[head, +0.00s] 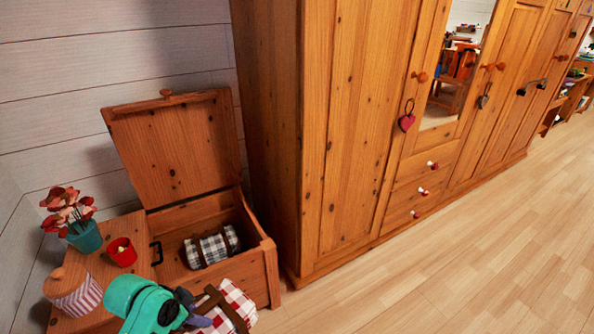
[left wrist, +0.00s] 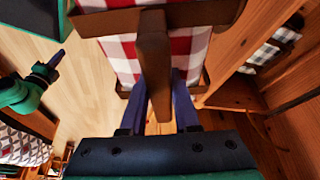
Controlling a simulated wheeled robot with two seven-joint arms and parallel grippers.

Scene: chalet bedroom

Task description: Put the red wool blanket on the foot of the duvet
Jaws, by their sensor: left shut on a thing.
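The red-and-white checked blanket (head: 231,303) is rolled up with brown leather straps and a carrying handle (left wrist: 154,62). My left gripper (head: 192,308) is shut on it. In the left wrist view, its dark blue fingers (left wrist: 158,102) lie on either side of the handle. The blanket is held in front of the open chest, at the bottom of the head view. My right gripper (left wrist: 52,64) shows at the left of the left wrist view, away from the blanket; its opening is unclear. A patterned cloth (left wrist: 22,146) at the lower left of that view may be the duvet.
An open wooden chest (head: 262,262) holds a black-and-white checked roll (head: 211,247). Beside it stand a flower pot (head: 86,238), a red cup (head: 122,252) and a striped jar (head: 74,291). A large wardrobe (head: 345,130) lines the wall. The floor at right is clear.

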